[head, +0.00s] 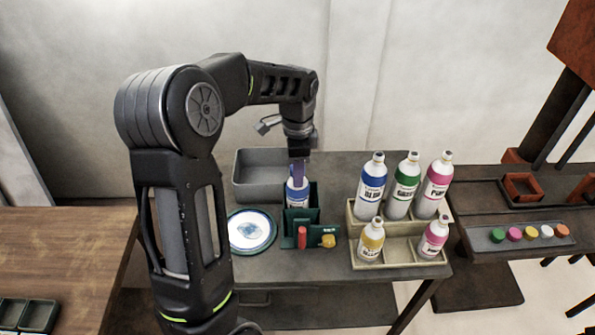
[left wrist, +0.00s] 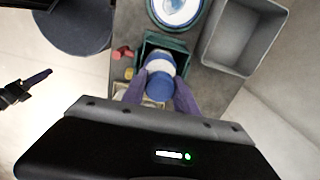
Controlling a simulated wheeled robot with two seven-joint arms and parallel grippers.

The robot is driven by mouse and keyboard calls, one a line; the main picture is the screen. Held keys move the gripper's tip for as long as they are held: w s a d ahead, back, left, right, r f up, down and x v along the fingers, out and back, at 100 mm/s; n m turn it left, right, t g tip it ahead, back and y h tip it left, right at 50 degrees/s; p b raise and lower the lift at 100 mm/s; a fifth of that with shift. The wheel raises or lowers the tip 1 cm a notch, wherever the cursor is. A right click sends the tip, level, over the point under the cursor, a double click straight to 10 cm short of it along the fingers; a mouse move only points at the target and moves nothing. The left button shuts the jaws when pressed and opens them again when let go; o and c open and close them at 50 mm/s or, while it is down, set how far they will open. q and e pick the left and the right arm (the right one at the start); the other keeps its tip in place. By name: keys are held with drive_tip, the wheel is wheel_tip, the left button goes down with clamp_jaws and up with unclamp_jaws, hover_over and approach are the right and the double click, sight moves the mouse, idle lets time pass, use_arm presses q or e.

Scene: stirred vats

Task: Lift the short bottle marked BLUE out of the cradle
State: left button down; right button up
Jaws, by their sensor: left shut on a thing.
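The short bottle marked BLUE (head: 297,195), white with a blue cap, stands upright at the dark green cradle (head: 301,220); the cradle's front wall hides its lower end. My left gripper (head: 298,170) comes down from above and is shut on the bottle's top. In the left wrist view, the purple fingers of my left gripper (left wrist: 160,98) lie on both sides of the blue cap of the bottle (left wrist: 160,85), with the cradle (left wrist: 164,42) around it. My right gripper (left wrist: 30,85) shows small at the left of the left wrist view; its opening is unclear.
A cream rack (head: 400,262) holds tall blue, green and pink bottles behind short yellow and pink ones. A grey bin (head: 262,178) stands behind the cradle, and a round white-and-blue plate (head: 252,232) lies left. Red and yellow pieces sit at the cradle's front.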

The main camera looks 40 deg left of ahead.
use_arm(q)
drive_tip(key=shift+r+p, duration=0.8)
drive_tip(key=shift+r, duration=0.5)
drive_tip(key=shift+r+p, duration=0.4)
drive_tip(key=shift+r, duration=2.5)
drive_tip(key=shift+s+d+f+b, duration=0.1)
drive_tip(key=shift+s+d+b, duration=0.4)
drive_tip(key=shift+s, duration=0.15)
drive_tip(key=s+d+b, duration=0.3)
drive_tip(key=s+d, duration=0.3)
drive_tip(key=s, duration=0.3)
drive_tip(key=shift+d, duration=0.4)
